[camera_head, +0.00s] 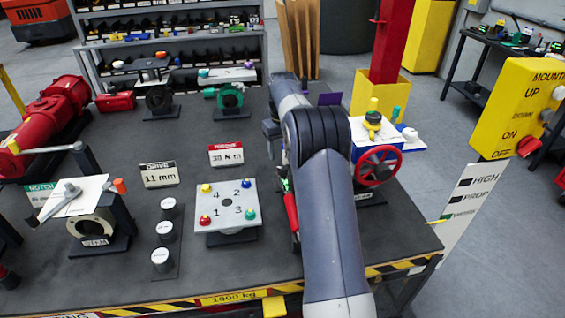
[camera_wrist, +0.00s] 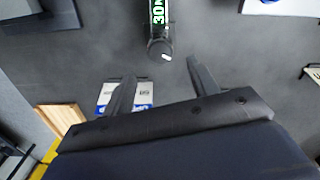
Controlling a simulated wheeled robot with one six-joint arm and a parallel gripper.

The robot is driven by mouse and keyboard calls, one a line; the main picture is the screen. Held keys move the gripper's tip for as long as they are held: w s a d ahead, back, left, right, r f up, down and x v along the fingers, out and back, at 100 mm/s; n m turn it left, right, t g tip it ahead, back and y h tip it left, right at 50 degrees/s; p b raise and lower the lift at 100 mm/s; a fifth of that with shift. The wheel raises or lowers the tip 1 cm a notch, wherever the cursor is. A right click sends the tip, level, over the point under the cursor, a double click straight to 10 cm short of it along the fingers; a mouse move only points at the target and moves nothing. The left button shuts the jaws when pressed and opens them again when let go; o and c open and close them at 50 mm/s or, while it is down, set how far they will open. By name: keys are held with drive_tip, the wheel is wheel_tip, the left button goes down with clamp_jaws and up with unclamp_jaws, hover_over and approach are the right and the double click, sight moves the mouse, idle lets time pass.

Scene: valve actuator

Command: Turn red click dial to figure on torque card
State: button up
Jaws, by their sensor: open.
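The torque card (camera_head: 226,154) is a white card with a red top band, standing on the bench. Its figure looks like 38 N m, though the print is small. A red-handled tool (camera_head: 291,212) lies on the bench, partly hidden by my arm. I cannot make out a red dial there. My arm hides the gripper in the head view.
A plate with numbered coloured studs (camera_head: 227,207) stands left of my arm. A red handwheel (camera_head: 379,166) stands close on its right. The 11 mm card (camera_head: 159,174) and several white-topped cylinders are further left. A yellow control box (camera_head: 520,108) is at the far right.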

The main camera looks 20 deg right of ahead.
sight(282, 168)
drive_tip(key=shift+r, duration=2.3)
wheel_tip(282, 168, down, 10)
drive_tip(key=shift+f+p, duration=0.2)
drive_tip(key=shift+p, duration=0.4)
drive_tip(key=shift+f, duration=0.3)
